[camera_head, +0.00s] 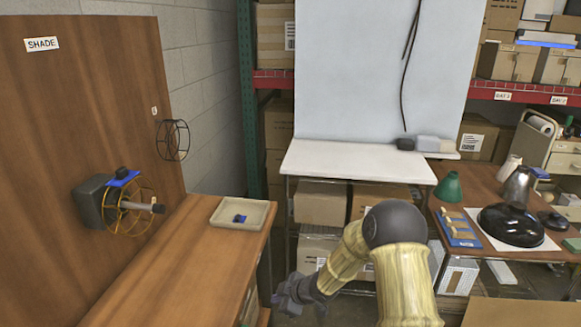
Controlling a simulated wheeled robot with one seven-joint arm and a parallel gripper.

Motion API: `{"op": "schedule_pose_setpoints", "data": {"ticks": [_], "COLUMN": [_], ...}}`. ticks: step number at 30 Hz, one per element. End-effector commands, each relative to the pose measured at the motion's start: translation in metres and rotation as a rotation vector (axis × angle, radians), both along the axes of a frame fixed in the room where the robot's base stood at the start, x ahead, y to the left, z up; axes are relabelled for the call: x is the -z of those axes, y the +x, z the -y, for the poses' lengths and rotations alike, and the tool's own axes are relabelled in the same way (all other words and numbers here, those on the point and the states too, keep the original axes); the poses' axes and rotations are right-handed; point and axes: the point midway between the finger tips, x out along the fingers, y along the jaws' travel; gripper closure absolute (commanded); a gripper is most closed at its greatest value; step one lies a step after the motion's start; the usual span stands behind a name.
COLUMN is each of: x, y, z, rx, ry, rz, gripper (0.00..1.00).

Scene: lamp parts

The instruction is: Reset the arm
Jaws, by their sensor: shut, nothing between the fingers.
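My arm comes up from the lower right in a pale yellow sleeve with a dark grey round joint. It bends down to the left. My gripper (287,299) is the dark grey end at the bottom centre, just right of the wooden bench. It is shut and holds nothing. It hangs clear of the bench and touches nothing that I can see. Its fingertips are small and hard to make out.
A wooden bench (165,262) bears a beige tray (258,213) with a small blue piece. A wooden panel (60,130) holds a yellow wire wheel (133,192) and a black wire ring (173,140). A white table (350,160) stands behind; a cluttered desk (465,180) is at right.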

Motion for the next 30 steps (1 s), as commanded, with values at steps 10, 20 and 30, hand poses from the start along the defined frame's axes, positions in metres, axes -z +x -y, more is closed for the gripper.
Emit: {"op": "schedule_pose_setpoints", "data": {"ticks": [10,20,30], "x": [-0.117,-0.209,-0.262], "y": [-0.04,-0.136,-0.24], "z": [0.101,0.175,0.196], "rx": [0.485,0.973,1.338], "ry": [-0.165,-0.178,-0.067], "rz": [-0.15,-0.352,-0.59], "gripper": [1.0,1.0,1.0]}}
